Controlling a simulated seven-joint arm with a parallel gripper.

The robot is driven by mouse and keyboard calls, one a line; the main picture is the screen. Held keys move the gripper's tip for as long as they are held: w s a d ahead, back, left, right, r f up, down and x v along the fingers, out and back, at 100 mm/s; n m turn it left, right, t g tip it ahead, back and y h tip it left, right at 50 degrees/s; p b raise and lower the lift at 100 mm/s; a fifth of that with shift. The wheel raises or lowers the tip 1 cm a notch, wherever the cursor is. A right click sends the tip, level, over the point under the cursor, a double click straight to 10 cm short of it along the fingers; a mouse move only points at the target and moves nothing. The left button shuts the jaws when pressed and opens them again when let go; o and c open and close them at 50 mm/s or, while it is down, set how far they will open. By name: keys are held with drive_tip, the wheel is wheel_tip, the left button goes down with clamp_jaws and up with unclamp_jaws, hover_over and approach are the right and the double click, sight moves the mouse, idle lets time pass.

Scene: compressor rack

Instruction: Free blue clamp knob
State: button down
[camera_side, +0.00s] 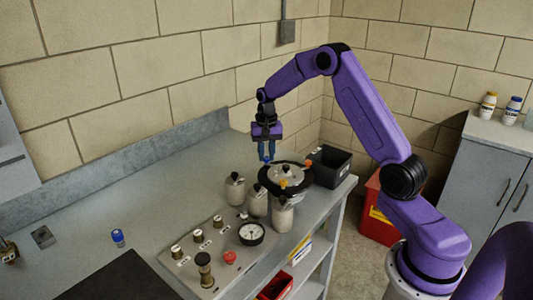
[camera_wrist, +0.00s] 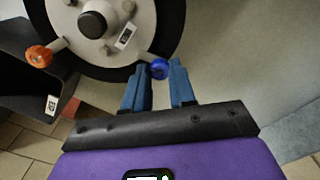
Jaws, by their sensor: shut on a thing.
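The blue clamp knob (camera_wrist: 160,69) is a round blue ball at the rim of a round dark-edged vessel lid (camera_wrist: 94,58) in the wrist view. My gripper (camera_wrist: 162,67) has its two blue fingers closed on either side of the knob. In the side view my gripper (camera_side: 267,160) points down at the far left edge of the lid (camera_side: 286,175). The knob is hard to tell from the blue fingers there. An orange clamp knob (camera_wrist: 39,57) sits at the lid's left in the wrist view. Orange knobs also show in the side view, one at the front of the lid (camera_side: 284,183).
Several grey canisters (camera_side: 256,202) with black caps stand close around the lid. A black bin (camera_side: 332,166) stands right of it. A panel with a gauge (camera_side: 251,234) and a red button (camera_side: 230,257) lies in front. The bench's back left is clear.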

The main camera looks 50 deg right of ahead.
sight(266, 157)
drive_tip(key=n, duration=1.1)
drive_tip(key=shift+w+n, duration=0.1)
drive_tip(key=shift+n, duration=1.9)
drive_tip(key=c, duration=0.9)
unclamp_jaws()
drive_tip(key=shift+r, duration=0.1)
wheel_tip(266, 157, up, 17)
drive_tip(key=shift+r, duration=0.15)
